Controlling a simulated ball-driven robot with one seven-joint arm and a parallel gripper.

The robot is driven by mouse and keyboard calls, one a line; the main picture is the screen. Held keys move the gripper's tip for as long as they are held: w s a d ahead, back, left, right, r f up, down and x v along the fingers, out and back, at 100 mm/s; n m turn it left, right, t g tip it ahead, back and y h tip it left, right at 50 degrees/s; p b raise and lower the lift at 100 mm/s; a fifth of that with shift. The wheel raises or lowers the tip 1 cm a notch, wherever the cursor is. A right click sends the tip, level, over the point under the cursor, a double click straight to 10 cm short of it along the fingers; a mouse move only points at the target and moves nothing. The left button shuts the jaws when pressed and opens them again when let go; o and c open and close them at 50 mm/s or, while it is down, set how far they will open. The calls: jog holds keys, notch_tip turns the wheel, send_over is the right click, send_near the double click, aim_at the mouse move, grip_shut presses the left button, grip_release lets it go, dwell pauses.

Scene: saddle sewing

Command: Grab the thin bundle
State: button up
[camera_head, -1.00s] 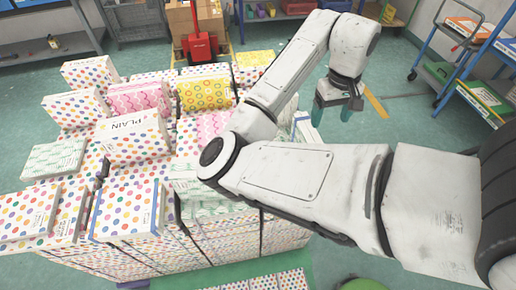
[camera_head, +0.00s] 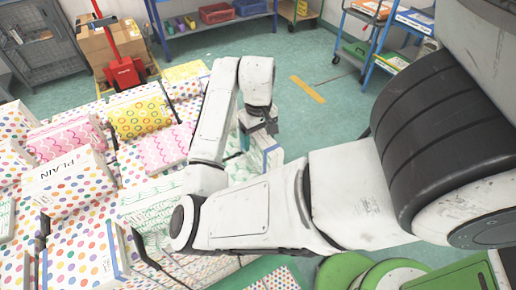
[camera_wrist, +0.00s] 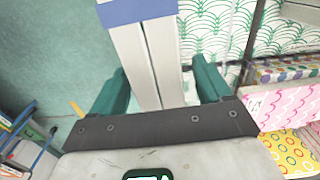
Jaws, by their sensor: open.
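In the wrist view, a thin bundle (camera_wrist: 148,58), white with a lengthwise groove and a blue band near its far end, lies between the two teal fingers of my gripper (camera_wrist: 161,82). The fingers stand apart on either side of it. A gap shows to the right, and I cannot tell whether either finger touches it. In the head view, my gripper (camera_head: 262,128) is over the right edge of the stack, just above a white piece with a blue edge (camera_head: 270,156). The fingertips are mostly hidden there.
Patterned packs fill the stack: a yellow one (camera_head: 140,116), a pink one (camera_head: 165,148) and a dotted one marked PLAIN (camera_head: 70,180). Green-patterned white packs (camera_wrist: 218,25) lie beside the bundle. Open floor (camera_head: 320,115) is to the right. A red pallet jack (camera_head: 124,72) stands behind.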

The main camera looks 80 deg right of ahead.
jog(key=shift+f, duration=0.8)
grip_shut()
